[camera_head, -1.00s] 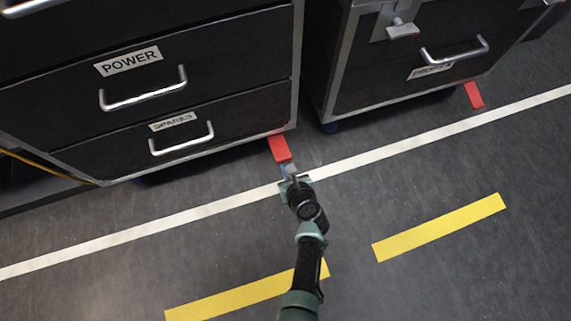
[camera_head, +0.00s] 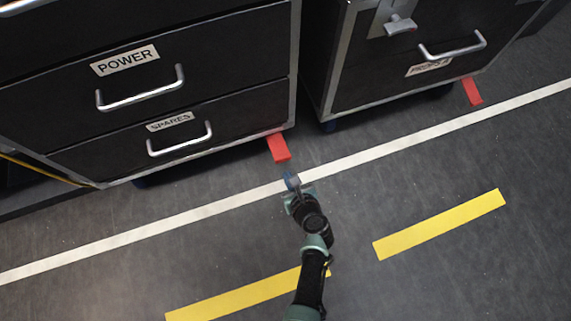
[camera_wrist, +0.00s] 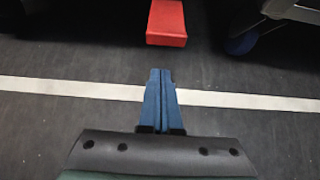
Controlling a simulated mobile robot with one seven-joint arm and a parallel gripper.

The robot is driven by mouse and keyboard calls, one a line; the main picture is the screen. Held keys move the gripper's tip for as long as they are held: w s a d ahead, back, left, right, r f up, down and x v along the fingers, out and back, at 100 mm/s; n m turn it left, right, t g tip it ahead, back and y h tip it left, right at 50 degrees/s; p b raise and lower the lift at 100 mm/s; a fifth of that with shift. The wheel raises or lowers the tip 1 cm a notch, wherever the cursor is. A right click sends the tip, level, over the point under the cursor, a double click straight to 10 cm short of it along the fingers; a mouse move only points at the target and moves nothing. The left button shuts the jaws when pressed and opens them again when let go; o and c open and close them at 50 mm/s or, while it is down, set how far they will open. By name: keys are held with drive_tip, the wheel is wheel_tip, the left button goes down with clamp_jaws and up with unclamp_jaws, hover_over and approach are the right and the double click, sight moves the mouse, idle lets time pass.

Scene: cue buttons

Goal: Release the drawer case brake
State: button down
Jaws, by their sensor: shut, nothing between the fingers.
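A drawer case (camera_head: 215,80) with POWER and SPARES labels stands at the left in the head view. A red brake pedal (camera_head: 279,148) sticks out low from its right front corner. The pedal also shows at the top of the wrist view (camera_wrist: 167,24). My gripper (camera_head: 290,179) is near the white floor line, just in front of the pedal and apart from it. In the wrist view its blue fingers (camera_wrist: 160,78) are closed together with nothing between them, pointing toward the pedal.
A second case (camera_head: 400,75) with a latch and handle stands at the right, with its own red pedal (camera_head: 472,91). A white line (camera_head: 420,133) crosses the floor. Yellow strips (camera_head: 440,225) lie nearer. The floor in front is clear. A caster wheel (camera_wrist: 243,42) shows at the wrist view's upper right.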

drive_tip(key=r+p+v, duration=0.1)
drive_tip(key=p+v, duration=0.2)
drive_tip(key=v, duration=0.3)
drive_tip(key=shift+w+p, duration=0.25)
drive_tip(key=shift+p, duration=0.1)
drive_tip(key=shift+a, duration=0.15)
